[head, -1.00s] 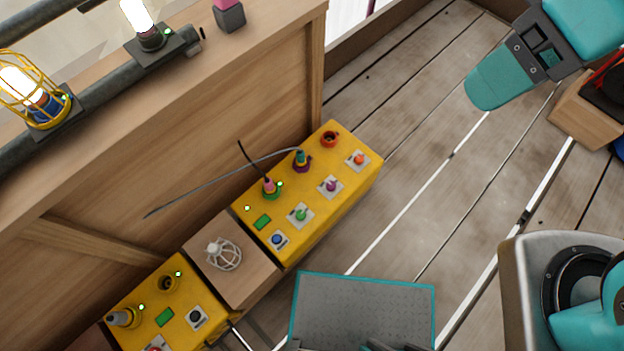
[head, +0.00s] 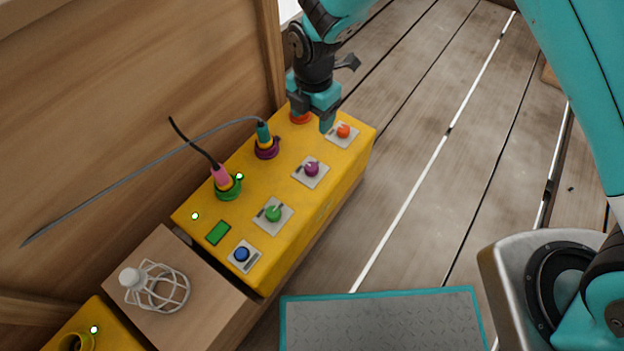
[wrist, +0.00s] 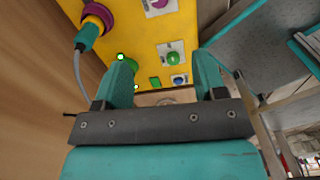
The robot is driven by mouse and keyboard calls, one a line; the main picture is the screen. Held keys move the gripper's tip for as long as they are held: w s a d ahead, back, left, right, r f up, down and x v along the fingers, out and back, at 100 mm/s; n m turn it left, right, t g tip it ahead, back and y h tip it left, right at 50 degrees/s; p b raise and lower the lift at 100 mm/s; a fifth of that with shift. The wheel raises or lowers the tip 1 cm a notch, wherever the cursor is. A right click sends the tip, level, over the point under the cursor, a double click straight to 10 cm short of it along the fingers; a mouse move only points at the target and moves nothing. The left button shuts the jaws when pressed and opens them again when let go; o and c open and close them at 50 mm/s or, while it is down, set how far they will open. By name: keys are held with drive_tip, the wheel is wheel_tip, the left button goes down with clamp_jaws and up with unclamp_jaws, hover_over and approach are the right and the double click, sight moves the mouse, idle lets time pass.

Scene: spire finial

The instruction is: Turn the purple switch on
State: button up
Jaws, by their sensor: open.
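The purple switch (head: 311,169) is a round knob on a light square plate on top of the yellow box (head: 330,202). It sits between the orange switch (head: 343,131) and the green switch (head: 273,213). Part of its knob shows at the top edge of the wrist view (wrist: 159,4). My gripper (head: 312,106) is open and empty, above the far end of the box, near the orange socket and orange switch. It is apart from the purple switch. In the wrist view the two fingers (wrist: 162,65) frame the green and blue switches beyond.
A teal plug stands in the purple socket (head: 267,149), with a grey cable. A pink plug (head: 221,177) stands in the green socket. A blue switch (head: 242,254) is at the near end. A caged lamp (head: 160,287) lies on a wooden block.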

sight(312, 167)
drive_tip(key=shift+n, duration=0.4)
wheel_tip(312, 167, down, 20)
drive_tip(key=b, duration=0.6)
drive_tip(key=shift+a+r, duration=0.15)
drive_tip(key=c, duration=0.9)
